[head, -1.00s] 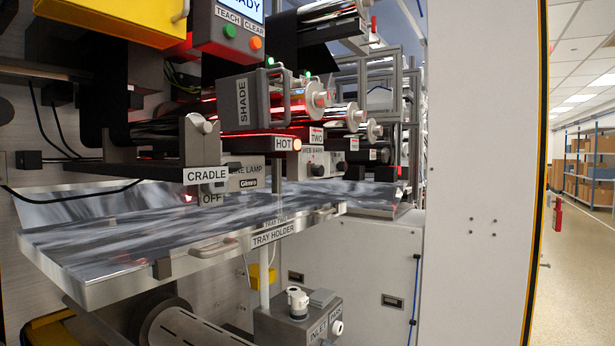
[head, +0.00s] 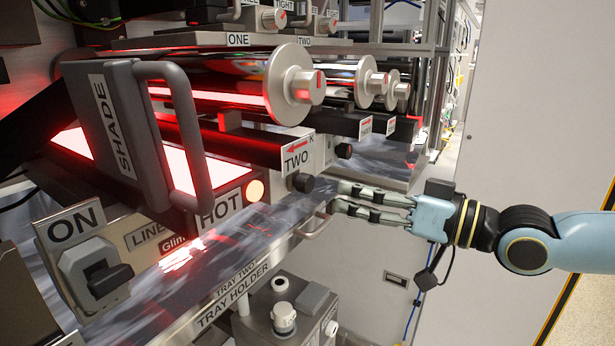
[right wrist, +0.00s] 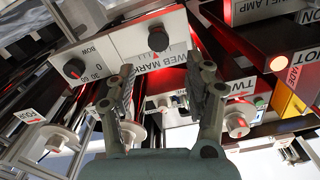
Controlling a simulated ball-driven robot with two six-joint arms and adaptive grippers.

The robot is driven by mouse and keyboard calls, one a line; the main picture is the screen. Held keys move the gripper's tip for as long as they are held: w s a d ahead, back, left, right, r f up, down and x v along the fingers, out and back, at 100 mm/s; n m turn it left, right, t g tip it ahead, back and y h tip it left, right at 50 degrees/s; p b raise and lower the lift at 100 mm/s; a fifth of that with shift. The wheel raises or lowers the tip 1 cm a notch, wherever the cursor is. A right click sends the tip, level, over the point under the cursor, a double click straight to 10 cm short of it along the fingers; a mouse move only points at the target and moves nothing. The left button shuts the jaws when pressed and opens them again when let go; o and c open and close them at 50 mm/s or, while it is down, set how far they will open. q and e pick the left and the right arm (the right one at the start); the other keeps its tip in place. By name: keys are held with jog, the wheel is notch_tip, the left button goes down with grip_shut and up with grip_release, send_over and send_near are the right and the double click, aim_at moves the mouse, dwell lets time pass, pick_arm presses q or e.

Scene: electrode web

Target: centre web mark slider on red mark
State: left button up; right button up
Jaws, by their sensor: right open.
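The web mark slider's black knob (right wrist: 158,40) sits on a pale panel (right wrist: 115,48) lettered WEB MARK in the right wrist view. I cannot tell whether the two line up exactly. In the head view a black knob (head: 303,183) sticks out just left of my right gripper (head: 334,197). My right gripper's fingers are apart and empty; in the right wrist view the fingertips (right wrist: 160,66) flank the space below the slider knob. My left gripper is not in view.
A second black knob (right wrist: 74,68) with a numbered dial sits on the same panel. The glowing lamp (head: 82,150) marked HOT, the shade handle (head: 180,130) and rollers (head: 290,85) crowd the left. The tray (head: 215,250) runs below my gripper.

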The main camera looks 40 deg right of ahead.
aim_at(310, 183)
jog(key=b+x, duration=0.4)
jog(key=x, duration=0.1)
jog(key=b+x, duration=0.3)
jog(key=shift+w+f, duration=0.2)
jog(key=shift+f, duration=0.1)
jog(key=shift+b+x, duration=0.35)
jog(key=shift+x, duration=0.4)
jog(key=shift+r, duration=0.2)
grip_shut()
